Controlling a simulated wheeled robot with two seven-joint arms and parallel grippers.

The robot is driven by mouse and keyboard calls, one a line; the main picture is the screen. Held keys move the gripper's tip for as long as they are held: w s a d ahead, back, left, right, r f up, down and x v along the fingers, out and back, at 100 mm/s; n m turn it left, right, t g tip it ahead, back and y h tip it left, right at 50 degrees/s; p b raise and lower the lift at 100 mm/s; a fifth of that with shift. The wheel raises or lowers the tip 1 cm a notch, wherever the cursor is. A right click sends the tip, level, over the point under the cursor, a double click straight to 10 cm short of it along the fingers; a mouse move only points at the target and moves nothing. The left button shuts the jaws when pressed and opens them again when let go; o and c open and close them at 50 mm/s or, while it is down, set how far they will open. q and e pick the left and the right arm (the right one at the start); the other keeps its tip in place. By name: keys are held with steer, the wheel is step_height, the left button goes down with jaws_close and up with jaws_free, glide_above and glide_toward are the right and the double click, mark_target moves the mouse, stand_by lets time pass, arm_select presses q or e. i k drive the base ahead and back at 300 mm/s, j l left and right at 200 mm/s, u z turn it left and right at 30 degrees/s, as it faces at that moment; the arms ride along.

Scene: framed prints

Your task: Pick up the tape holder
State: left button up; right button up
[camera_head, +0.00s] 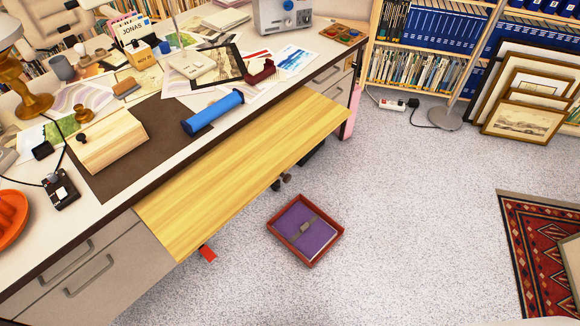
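A small dark red holder with a pale part (262,71), which looks like the tape holder, sits on the cluttered desk (166,188), on papers near the desk's front edge. It is right of a dark-framed print (229,68) and behind the right end of a blue cylinder (212,111). It is too small to make out any tape clearly. Neither of my grippers shows in the head view.
A light wooden board (240,165) juts out along the desk's front. A red tray with a purple item (273,228) lies on the floor. Framed prints (524,122) lean at the bookshelf. A patterned rug (545,255) lies at right.

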mark_target(259, 71)
steer(key=z, duration=0.25)
steer(key=i+l+z, duration=0.15)
steer(key=z, duration=0.25)
steer(key=i+l+z, duration=0.15)
steer(key=z, duration=0.3)
steer(key=i+z, duration=0.25)
steer(key=z, duration=0.15)
steer(key=i, duration=2.75)
steer(key=i+u, duration=0.2)
steer(key=u, duration=0.25)
steer(key=i+l+u, duration=0.1)
steer(key=u, duration=0.35)
steer(key=i+l+u, duration=0.2)
steer(key=u, duration=0.25)
steer(key=i+l+u, duration=0.25)
steer(key=u, duration=0.2)
